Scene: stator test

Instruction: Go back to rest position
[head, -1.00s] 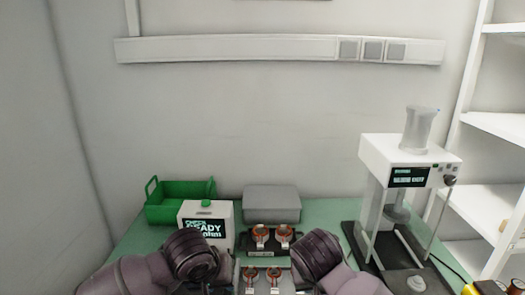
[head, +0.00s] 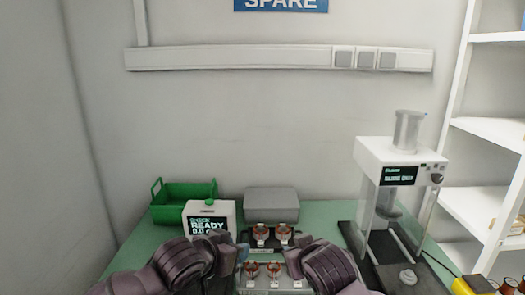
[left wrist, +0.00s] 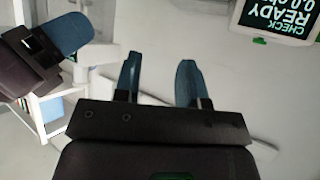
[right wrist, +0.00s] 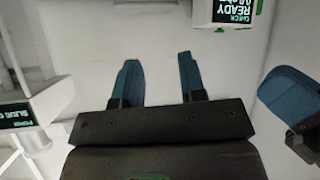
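My left gripper (left wrist: 158,80) is open, with its two blue fingers apart and nothing between them in the left wrist view. My right gripper (right wrist: 157,78) is also open and empty in the right wrist view. In the head view both arms are folded up at the bottom of the picture, left and right of the copper-wound stators (head: 263,270). The gripper tips are mostly hidden behind my own arm links there.
A green bin (head: 183,204), a white tester reading READY (head: 209,218), a grey box (head: 271,204) and a dark holder with two stators (head: 270,233) stand along the back. A white press (head: 400,160) stands at right, beside white shelves (head: 487,130).

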